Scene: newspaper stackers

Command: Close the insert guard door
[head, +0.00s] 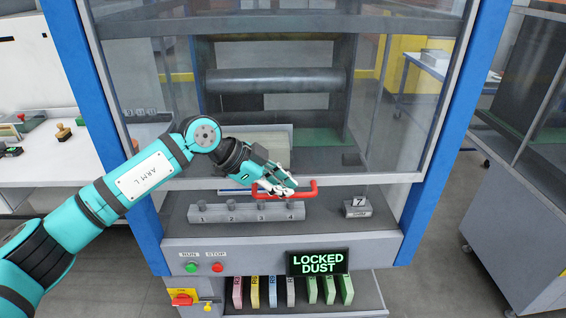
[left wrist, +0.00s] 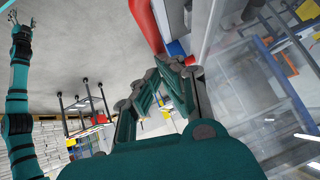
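The insert guard door (head: 290,80) is a large clear panel in a grey frame on the front of the blue-posted machine. Its lower rail is raised above the shelf, leaving an open gap. A red handle (head: 306,191) sits at the rail; it also shows in the left wrist view (left wrist: 147,20). My left gripper (head: 279,187) is at this handle, with its fingertips close together around the bar and partly hiding it.
Numbered grey blocks (head: 246,212) and a block marked 7 (head: 357,207) stand on the shelf below the door. Below are green and red buttons (head: 217,267), a sign (head: 318,262) reading LOCKED DUST, and coloured upright pieces (head: 254,292). A white table (head: 70,165) stands left.

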